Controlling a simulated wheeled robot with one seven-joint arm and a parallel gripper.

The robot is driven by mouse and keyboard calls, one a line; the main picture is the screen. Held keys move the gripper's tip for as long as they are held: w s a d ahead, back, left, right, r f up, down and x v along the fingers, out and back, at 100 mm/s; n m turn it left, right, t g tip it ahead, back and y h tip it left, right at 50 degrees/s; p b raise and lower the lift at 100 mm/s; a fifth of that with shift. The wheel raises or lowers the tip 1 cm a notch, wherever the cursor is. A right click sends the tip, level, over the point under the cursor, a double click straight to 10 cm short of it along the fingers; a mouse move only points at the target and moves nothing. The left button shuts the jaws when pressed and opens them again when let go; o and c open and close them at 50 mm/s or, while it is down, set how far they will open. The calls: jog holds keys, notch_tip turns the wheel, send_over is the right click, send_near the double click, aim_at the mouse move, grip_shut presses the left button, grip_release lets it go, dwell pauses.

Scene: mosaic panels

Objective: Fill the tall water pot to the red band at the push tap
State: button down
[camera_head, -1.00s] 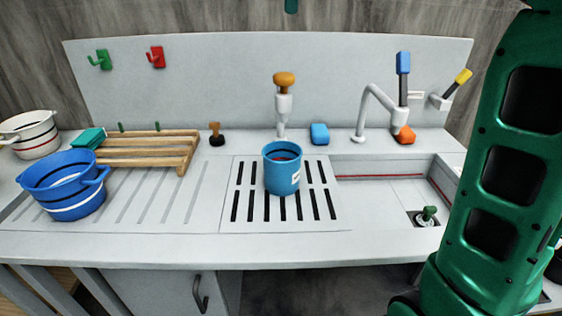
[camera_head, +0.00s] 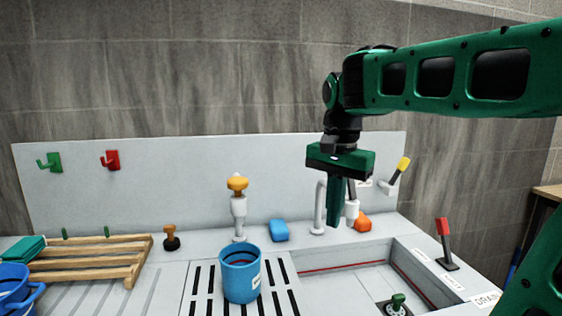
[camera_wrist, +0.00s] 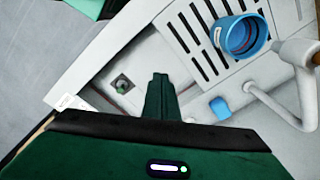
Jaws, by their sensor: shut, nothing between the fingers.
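The tall blue water pot (camera_head: 240,277) stands upright on the slotted grate (camera_head: 196,297). In the wrist view the pot (camera_wrist: 233,47) is seen from above, with a red band inside near its rim. The push tap (camera_head: 239,208), a white post with an orange knob (camera_head: 237,184), stands just behind the pot. My gripper (camera_head: 342,220) is shut and empty, pointing down above the back of the sink, to the right of the pot and clear of it. Its closed fingers also show in the wrist view (camera_wrist: 160,85). The water level in the pot cannot be told.
A curved faucet (camera_head: 319,208) stands behind my gripper, with a blue block (camera_head: 279,230) to its left. The sink (camera_head: 345,280) has a green drain plug (camera_head: 398,300). A red lever (camera_head: 443,228) stands at right. A wooden rack (camera_head: 90,262) and blue basin (camera_head: 14,284) are at left.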

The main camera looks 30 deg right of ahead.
jog(key=s+d+f+n, duration=0.1)
jog(key=s+f+n, duration=0.1)
jog(key=s+f, duration=0.3)
jog(key=s+d+f+n, duration=0.1)
jog(key=s+f+n, duration=0.1)
jog(key=s+f, duration=0.4)
jog(key=s+d+f+n, duration=0.2)
jog(key=s+f, duration=0.3)
jog(key=shift+s+f+g, duration=0.2)
jog(key=shift+f+g, duration=0.2)
jog(key=shift+s+f, duration=0.25)
